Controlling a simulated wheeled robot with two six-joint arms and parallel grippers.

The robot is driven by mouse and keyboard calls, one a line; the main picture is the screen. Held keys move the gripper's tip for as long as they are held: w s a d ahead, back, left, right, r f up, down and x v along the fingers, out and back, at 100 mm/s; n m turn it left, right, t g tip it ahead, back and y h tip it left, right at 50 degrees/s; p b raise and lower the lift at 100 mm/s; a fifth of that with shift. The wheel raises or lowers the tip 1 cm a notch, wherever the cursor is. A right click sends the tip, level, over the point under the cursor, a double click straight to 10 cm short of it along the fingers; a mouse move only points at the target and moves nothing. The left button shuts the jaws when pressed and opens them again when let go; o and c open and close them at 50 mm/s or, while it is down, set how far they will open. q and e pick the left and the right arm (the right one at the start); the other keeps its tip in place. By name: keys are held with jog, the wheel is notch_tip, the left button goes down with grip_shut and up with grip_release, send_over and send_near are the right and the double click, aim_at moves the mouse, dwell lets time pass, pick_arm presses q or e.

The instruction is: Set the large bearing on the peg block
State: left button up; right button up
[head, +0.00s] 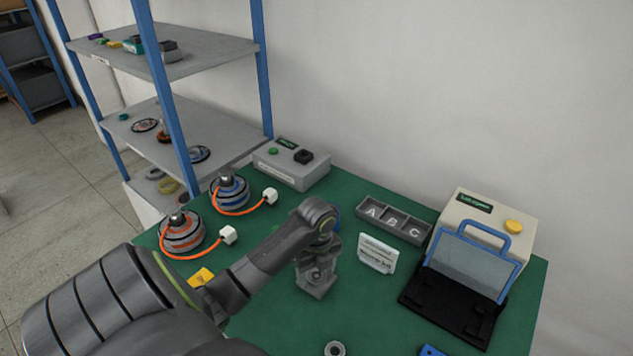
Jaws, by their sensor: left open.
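A grey toothed-looking ring, which looks like a bearing (335,349), lies on the green table at the bottom edge of the head view and is partly cut off. I cannot tell whether it is the large one. My left gripper (316,284) points down over the middle of the table, behind the ring and apart from it. It is open, and I see nothing held in it. A blue piece (432,351) shows at the bottom edge to the right, mostly cut off. I cannot make out the peg block for sure. My right gripper is out of view.
Two hub motors (181,237) (230,190) with orange cables stand on the left. A control box (291,166), an A-B-C tray (394,222), a white sign (377,255) and a tester with a blue-framed guard (473,265) line the back and right. The table's front middle is mostly clear.

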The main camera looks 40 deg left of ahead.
pick_arm(q)
jog(key=shift+r, duration=0.15)
notch_tip(320, 180, up, 6)
jog(key=shift+f, duration=0.15)
notch_tip(320, 180, up, 6)
jog(key=p, duration=0.6)
jog(key=shift+r+p, duration=0.2)
jog(key=shift+p, duration=0.1)
